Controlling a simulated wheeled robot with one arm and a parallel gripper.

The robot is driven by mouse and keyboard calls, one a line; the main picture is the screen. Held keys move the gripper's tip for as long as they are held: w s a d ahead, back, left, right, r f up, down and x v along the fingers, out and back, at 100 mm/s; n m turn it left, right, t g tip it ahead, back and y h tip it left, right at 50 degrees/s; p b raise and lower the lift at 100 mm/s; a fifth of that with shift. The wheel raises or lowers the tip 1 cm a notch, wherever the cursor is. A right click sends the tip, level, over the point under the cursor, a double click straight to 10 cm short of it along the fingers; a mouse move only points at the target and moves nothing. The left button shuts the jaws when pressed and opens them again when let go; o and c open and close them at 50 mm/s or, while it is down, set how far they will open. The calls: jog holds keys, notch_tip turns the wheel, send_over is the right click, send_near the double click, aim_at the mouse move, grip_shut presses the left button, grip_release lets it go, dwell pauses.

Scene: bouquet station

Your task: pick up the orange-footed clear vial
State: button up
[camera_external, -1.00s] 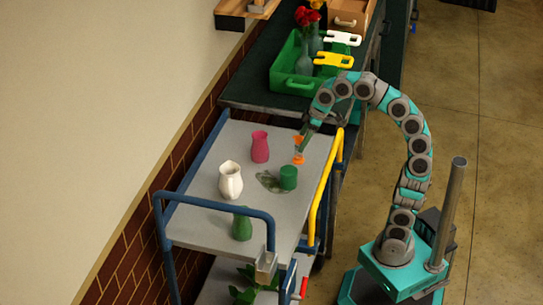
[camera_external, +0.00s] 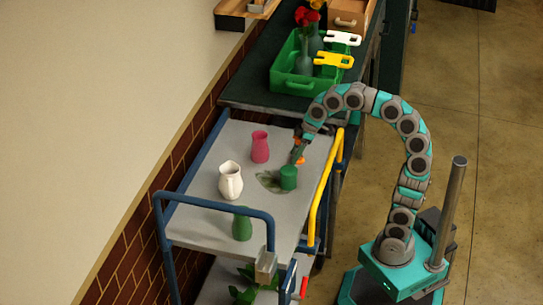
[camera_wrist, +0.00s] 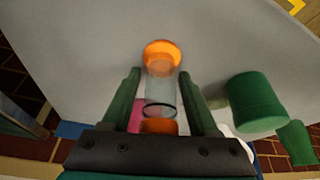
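The clear vial (camera_wrist: 160,90) shows in the wrist view with a round orange foot (camera_wrist: 162,55) and an orange band at its near end. In the external view only a little orange of the vial (camera_external: 299,160) shows, at the right side of the grey cart top. My gripper (camera_wrist: 160,74) is open, with one dark green finger on each side of the vial. Gaps show between the fingers and the glass. In the external view my gripper (camera_external: 297,150) reaches down over the vial and hides most of it.
A green cup (camera_external: 288,177) stands close to the vial, near the right finger in the wrist view (camera_wrist: 255,103). A pink vase (camera_external: 260,147), white pitcher (camera_external: 230,180) and green vase (camera_external: 242,224) stand on the cart (camera_external: 205,222). A yellow rail (camera_external: 325,195) edges it.

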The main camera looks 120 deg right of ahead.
grip_shut()
dwell(0.6)
